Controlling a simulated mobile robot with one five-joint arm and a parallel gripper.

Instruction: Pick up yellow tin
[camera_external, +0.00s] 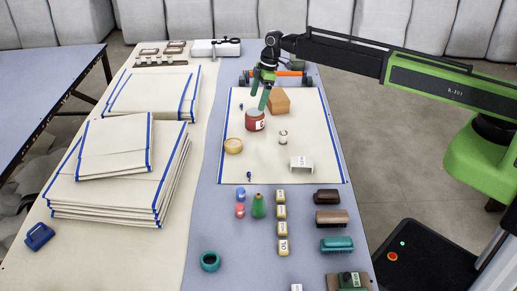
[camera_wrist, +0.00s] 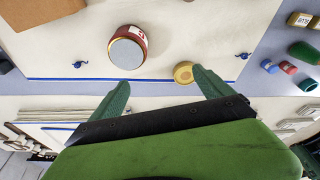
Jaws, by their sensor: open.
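The yellow tin (camera_external: 233,146) is small, round and low, and lies on the cream cloth with blue edges (camera_external: 317,140). In the wrist view the yellow tin (camera_wrist: 183,72) shows just left of the right fingertip. My gripper (camera_external: 260,98) is open and empty, with green fingers; it hangs by the far side of the red can, away from the tin. The fingers of my gripper also show in the wrist view (camera_wrist: 161,79). A red can (camera_external: 255,121) with a white label stands between gripper and tin; it also shows in the wrist view (camera_wrist: 128,50).
An orange-brown block (camera_external: 279,101), a small jar (camera_external: 283,137) and a white bracket (camera_external: 301,163) stand on the cloth to the right. Folded cloth stacks (camera_external: 110,180) lie at left. Bottles, labelled blocks (camera_external: 282,229) and brushes (camera_external: 331,217) stand nearer the camera.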

